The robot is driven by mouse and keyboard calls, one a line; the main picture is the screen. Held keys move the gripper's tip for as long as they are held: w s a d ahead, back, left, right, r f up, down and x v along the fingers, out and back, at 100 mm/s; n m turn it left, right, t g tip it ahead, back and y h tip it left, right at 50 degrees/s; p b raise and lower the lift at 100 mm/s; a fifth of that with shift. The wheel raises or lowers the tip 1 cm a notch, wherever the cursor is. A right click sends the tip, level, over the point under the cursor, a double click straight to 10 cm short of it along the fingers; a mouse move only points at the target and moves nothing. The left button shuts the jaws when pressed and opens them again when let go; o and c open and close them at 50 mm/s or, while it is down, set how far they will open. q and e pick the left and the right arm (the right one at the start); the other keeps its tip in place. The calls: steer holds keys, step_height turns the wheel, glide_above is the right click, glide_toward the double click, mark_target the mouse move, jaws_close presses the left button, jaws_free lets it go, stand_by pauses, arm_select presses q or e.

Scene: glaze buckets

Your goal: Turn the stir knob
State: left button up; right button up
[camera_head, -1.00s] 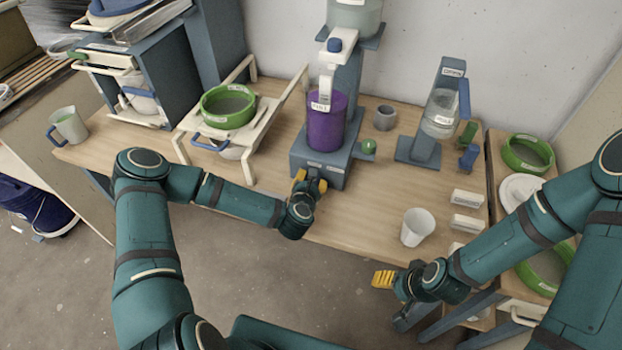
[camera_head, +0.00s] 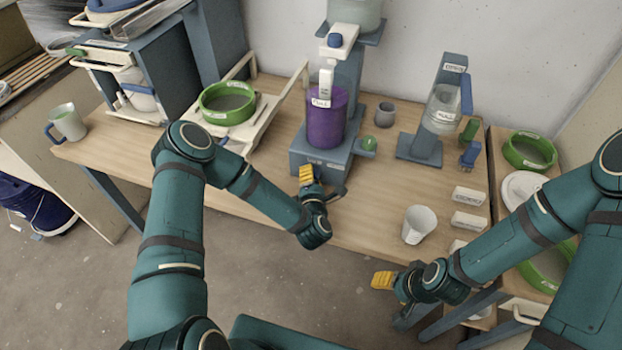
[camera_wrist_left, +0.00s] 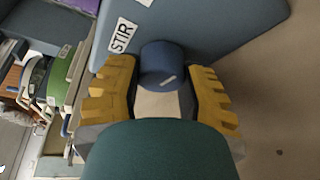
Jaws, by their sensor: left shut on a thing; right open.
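The stir knob (camera_wrist_left: 162,65) is a blue cylinder with a slanted white mark, on the grey-blue base of the mixer. A STIR label (camera_wrist_left: 123,36) is beside it in the left wrist view. My left gripper (camera_wrist_left: 163,78) is shut on the knob, a yellow finger on each side. In the head view my left gripper (camera_head: 308,178) is at the front of the mixer base (camera_head: 318,160), and the knob is hidden there. A purple-filled container (camera_head: 326,122) stands on the base. My right gripper (camera_head: 383,281) is open and empty in front of the table.
A small grey cup (camera_head: 385,115) and a white cup (camera_head: 419,224) stand on the table. A green-rimmed sieve (camera_head: 228,104) rests on a frame at left.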

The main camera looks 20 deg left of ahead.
arm_select(q)
steer(key=shift+m, duration=0.4)
steer(key=o, duration=1.2)
steer(key=shift+a, duration=0.1)
steer(key=shift+s, duration=0.15)
steer(key=shift+v, duration=3.85)
